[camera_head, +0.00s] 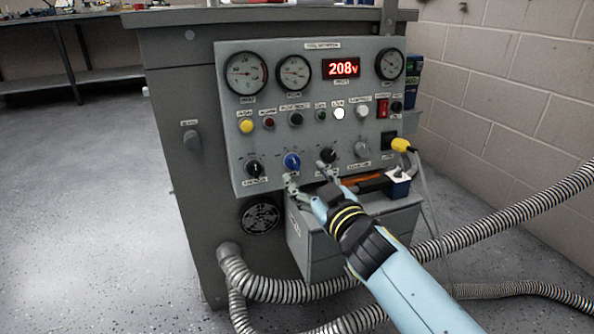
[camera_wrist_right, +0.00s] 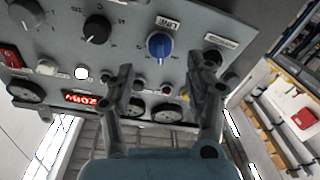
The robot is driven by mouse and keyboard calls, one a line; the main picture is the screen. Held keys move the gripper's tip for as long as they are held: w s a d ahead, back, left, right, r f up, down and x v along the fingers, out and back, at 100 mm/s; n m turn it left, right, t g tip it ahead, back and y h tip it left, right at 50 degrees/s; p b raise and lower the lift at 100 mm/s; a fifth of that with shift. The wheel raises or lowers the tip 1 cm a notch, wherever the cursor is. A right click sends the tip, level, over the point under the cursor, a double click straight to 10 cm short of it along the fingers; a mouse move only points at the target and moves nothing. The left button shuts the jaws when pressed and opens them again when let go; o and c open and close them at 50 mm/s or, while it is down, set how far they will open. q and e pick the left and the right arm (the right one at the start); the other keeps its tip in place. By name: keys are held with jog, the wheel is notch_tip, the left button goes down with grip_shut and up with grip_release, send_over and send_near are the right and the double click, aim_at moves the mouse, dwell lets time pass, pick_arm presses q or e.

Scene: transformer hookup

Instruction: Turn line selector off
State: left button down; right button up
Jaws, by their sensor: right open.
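The line selector, a blue knob (camera_head: 292,160), is in the bottom row of the grey control panel (camera_head: 222,120). In the right wrist view, which is upside down, the blue knob (camera_wrist_right: 159,45) has a label above it that seems to read LINE. My right gripper (camera_head: 308,176) is in front of the panel's lower edge, just below the blue knob. In the wrist view its fingers (camera_wrist_right: 168,66) are spread wide, with nothing between them, and the knob lies beyond the tips, apart from them. The knob's exact pointer setting is too small to tell. My left gripper is not in view.
Black knobs (camera_head: 254,168) (camera_head: 327,156) flank the blue one closely. Above are gauges (camera_head: 246,73), a red display reading 208v (camera_head: 342,68) and a lit white lamp (camera_head: 339,113). A grey box (camera_head: 315,250), a yellow plug (camera_head: 401,145) and ribbed hoses (camera_head: 510,215) are below and right.

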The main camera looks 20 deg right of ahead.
aim_at(297, 166)
jog(key=w, duration=0.4)
jog(key=shift+w+a+f+b, duration=0.15)
jog(key=shift+w+a+b, duration=0.1)
jog(key=shift+b, duration=0.15)
jog(key=shift+w, duration=0.5)
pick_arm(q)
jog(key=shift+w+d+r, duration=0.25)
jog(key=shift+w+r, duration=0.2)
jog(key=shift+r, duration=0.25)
pick_arm(e)
jog(key=shift+w, duration=0.1)
grip_shut()
